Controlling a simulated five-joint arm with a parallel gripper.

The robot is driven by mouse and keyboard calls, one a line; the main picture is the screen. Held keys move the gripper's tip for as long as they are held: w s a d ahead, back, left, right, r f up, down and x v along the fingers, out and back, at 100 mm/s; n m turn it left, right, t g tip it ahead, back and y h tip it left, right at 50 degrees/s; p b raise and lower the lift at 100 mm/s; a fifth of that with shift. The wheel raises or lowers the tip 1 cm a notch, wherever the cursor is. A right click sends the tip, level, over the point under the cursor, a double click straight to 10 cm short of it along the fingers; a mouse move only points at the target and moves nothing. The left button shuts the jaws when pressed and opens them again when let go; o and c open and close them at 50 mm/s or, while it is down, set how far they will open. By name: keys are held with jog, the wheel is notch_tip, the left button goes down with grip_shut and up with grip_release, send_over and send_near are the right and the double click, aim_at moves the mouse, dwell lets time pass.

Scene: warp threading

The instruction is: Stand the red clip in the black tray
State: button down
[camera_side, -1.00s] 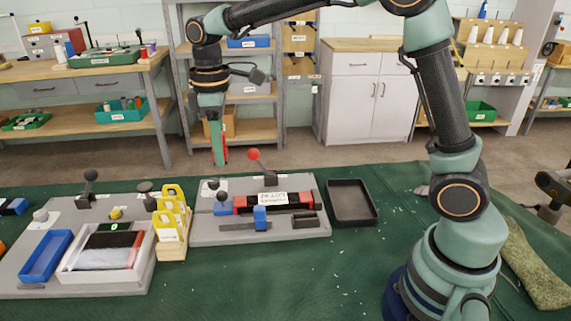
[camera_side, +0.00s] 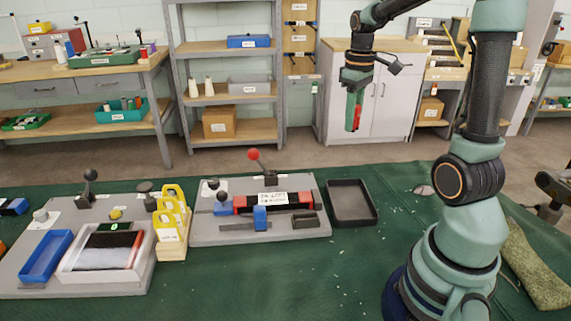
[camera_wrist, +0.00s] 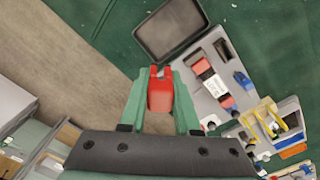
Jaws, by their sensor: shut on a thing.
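My gripper (camera_side: 353,103) is shut on the red clip (camera_side: 351,118), which hangs upright between the fingers high above the bench. In the wrist view, the red clip (camera_wrist: 160,92) sits between the two green fingertips of my gripper (camera_wrist: 160,80). The black tray (camera_side: 352,203) lies empty on the green cloth, right of the grey fixture board. It also shows at the top of the wrist view (camera_wrist: 171,30). In the side view the clip appears above and behind the tray, well apart from it.
A grey fixture board (camera_side: 215,236) with a red-knobbed lever (camera_side: 254,155) stands directly left of the tray. Yellow cards in a wooden holder (camera_side: 173,220) and a blue tray (camera_side: 46,256) are further left. Green cloth (camera_side: 310,275) is clear in front.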

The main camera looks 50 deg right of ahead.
aim_at(346, 195)
jog(key=shift+s+d+f, duration=0.15)
jog(key=shift+s+d, duration=0.1)
jog(key=shift+s, duration=0.1)
notch_tip(346, 195, down, 20)
jog(key=shift+r, duration=0.1)
dwell(0.4)
jog(key=c, duration=0.6)
grip_release()
jog(key=shift+c, duration=0.2)
notch_tip(346, 195, up, 11)
jog(key=a+r+t, duration=0.2)
jog(key=a+r, duration=0.4)
jog(key=a, duration=0.4)
jog(key=s+a+r+t, duration=0.1)
jog(key=a+r+t, duration=0.2)
jog(key=a+r, duration=0.4)
jog(key=a, duration=0.4)
jog(key=shift+s+a+t, duration=0.15)
jog(key=shift+a+t, duration=0.05)
jog(key=shift+t, duration=0.1)
